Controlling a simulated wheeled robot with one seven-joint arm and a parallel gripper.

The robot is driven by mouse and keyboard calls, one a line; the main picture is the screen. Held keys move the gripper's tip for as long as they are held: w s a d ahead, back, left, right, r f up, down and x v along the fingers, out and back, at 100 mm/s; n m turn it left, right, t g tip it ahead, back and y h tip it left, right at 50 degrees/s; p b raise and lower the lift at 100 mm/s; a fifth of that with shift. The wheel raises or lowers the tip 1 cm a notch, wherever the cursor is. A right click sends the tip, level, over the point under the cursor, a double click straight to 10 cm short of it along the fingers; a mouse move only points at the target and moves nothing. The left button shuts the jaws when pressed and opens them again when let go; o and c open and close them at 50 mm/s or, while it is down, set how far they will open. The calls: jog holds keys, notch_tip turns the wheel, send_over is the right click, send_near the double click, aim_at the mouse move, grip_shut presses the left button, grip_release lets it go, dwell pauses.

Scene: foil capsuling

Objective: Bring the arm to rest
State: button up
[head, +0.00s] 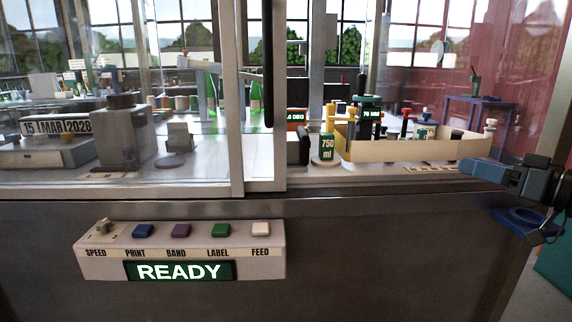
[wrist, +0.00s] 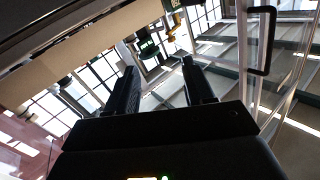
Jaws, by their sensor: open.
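My gripper (head: 473,170) shows at the right of the head view, level with the worktop's right front end and pointing left. In the wrist view its two dark fingers (wrist: 160,85) stand apart with nothing between them. My forearm runs off the right edge of the head view.
A glazed machine with a metal frame (head: 236,100) fills the left and middle. A button panel (head: 180,250) reading READY is on the front.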

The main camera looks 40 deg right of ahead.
jog(key=w+a+f+m+g+h+p, duration=0.1)
jog(key=w+a+f+m, duration=0.1)
jog(key=a+f, duration=0.15)
jog(key=w+a+f+m+h, duration=0.1)
jog(key=w+a+f, duration=0.1)
jog(key=f, duration=0.3)
jog(key=s+a+f+m+g+h+p, duration=0.1)
jog(key=s+a+f, duration=0.1)
jog(key=a+f, duration=0.55)
jog(key=s+a+f+m+g+h+p, duration=0.1)
jog(key=s+a+f+g, duration=0.15)
jog(key=a+f, duration=0.45)
jog(key=s+a+n+p, duration=0.1)
jog(key=s+a+p, duration=0.1)
jog(key=s+a, duration=0.75)
jog(key=s+a+r+n+y, duration=0.1)
jog(key=s+a+r+n, duration=0.2)
jog(key=s, duration=0.3)
jog(key=s+a+r+n+t+y+p, duration=0.1)
jog(key=s+a+r+n+y, duration=0.1)
jog(key=s+a+r, duration=0.2)
jog(key=shift+s+a+r+n, duration=0.35)
jog(key=shift+s+a, duration=0.2)
jog(key=shift+s, duration=0.55)
